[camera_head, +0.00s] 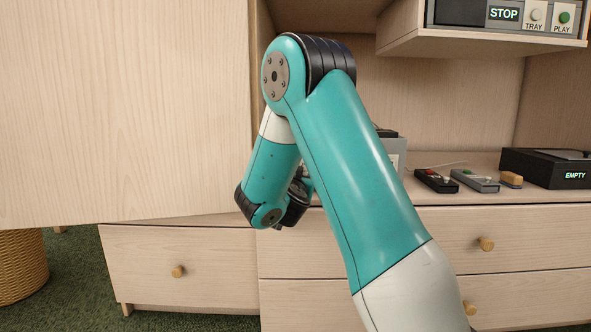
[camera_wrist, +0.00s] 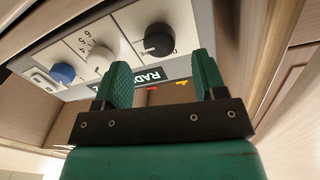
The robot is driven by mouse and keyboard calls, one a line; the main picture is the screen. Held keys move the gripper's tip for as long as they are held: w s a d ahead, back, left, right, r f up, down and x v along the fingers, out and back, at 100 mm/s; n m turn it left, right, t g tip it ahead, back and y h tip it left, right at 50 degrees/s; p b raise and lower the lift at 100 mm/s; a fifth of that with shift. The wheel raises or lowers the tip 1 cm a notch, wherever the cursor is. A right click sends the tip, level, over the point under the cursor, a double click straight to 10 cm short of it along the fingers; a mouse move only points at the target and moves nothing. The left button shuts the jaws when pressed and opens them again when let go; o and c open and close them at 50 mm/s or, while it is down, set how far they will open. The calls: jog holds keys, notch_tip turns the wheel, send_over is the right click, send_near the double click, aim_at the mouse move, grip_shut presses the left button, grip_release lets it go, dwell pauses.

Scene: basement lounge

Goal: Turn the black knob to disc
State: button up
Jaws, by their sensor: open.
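The black knob (camera_wrist: 158,41) is round and sits on a light grey front panel (camera_wrist: 125,22) in the wrist view. A mark stands beside it; I cannot read its setting. My gripper (camera_wrist: 162,62) is open, with two green fingers pointing toward the panel. The knob shows between and just beyond the fingertips, with visible gaps on both sides. A white knob (camera_wrist: 98,59) with numbers and a blue knob (camera_wrist: 62,73) sit to its left. In the head view my arm hides the fingers and the knob.
A large pale wooden panel (camera_head: 125,110) stands left of my arm. To the right, remotes (camera_head: 436,180), a yellowish block (camera_head: 511,179) and a black "EMPTY" device (camera_head: 545,168) lie on the cabinet top. A shelf (camera_head: 480,42) holding a "STOP" player overhangs them.

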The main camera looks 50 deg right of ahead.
jog(key=shift+x, duration=1.95)
jog(key=c, duration=0.9)
jog(key=shift+c, duration=0.2)
